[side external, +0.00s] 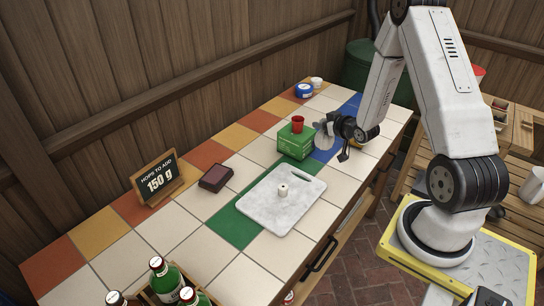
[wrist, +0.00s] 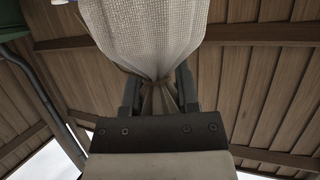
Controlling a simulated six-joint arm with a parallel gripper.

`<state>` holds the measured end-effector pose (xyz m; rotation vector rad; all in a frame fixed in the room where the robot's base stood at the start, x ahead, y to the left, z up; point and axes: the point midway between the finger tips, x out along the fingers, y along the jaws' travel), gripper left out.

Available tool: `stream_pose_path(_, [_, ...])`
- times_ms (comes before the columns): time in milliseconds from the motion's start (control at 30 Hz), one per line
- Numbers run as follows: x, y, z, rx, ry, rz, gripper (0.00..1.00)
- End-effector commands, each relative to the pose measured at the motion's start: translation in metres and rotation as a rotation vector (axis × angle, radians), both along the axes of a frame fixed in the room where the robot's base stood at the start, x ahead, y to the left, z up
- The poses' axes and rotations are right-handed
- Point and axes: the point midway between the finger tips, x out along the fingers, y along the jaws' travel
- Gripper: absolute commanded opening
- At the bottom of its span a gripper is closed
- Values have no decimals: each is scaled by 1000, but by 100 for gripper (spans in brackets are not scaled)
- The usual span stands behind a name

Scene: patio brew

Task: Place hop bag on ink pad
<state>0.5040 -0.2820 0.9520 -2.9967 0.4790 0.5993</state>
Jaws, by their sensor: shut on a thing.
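The hop bag (wrist: 150,35) is a pale mesh sack, gathered at its neck. My gripper (wrist: 158,95) is shut on that neck in the wrist view. In the side view the bag (side external: 323,137) shows as a grey-white shape beside my gripper (side external: 338,128), near the right side of a green box. A dark red-brown flat block (side external: 215,177), which looks like the ink pad, lies on the tiles left of the marble board, well apart from the bag. Its top looks bare. The bag's underside and its height over the table are hard to tell.
The green box (side external: 296,142) with a red cup (side external: 298,124) on it stands between bag and pad. The marble board (side external: 262,212) carries a small white cylinder (side external: 283,190). A sign (side external: 159,181) reads 150 g. Green bottles (side external: 168,280) stand in a crate in front. A blue tin (side external: 304,91) is at the back.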

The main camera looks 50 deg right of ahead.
Motion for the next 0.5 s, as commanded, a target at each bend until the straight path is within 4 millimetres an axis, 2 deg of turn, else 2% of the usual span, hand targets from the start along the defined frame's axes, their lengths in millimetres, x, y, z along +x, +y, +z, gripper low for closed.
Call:
stream_pose_path(200, [38, 48, 11, -7, 0, 71, 0])
stream_pose_path(500, [78, 121, 26, -6, -1, 159, 0])
